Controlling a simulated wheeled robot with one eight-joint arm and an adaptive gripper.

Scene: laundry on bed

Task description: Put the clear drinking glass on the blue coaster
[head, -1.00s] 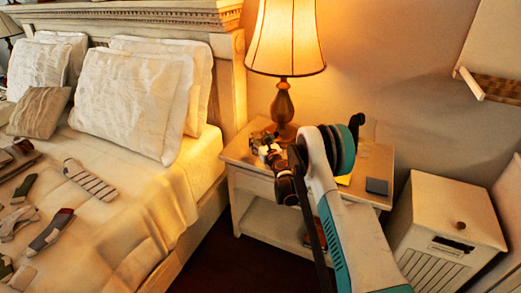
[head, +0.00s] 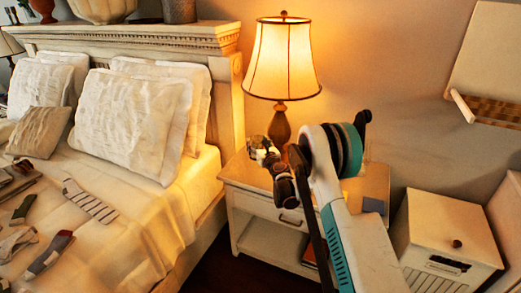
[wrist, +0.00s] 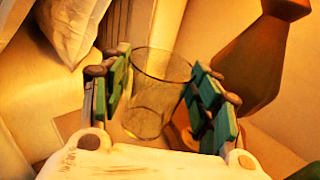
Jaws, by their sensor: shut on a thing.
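The clear drinking glass (wrist: 155,90) stands between the green-padded fingers of my gripper (wrist: 166,100) in the wrist view, its open rim toward the top of the picture. The gripper is shut on it. In the head view my gripper (head: 259,148) is over the left part of the nightstand, in front of the lamp; the glass is too small there to make out well. The blue coaster (head: 373,205) is a dark blue square on the right part of the nightstand, to the right of my arm.
The nightstand (head: 250,178) carries a lit lamp (head: 281,122) close behind my gripper. A yellow item (head: 345,197) lies left of the coaster, partly behind my arm. The bed (head: 180,215) is at left, a white cabinet (head: 448,235) at right.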

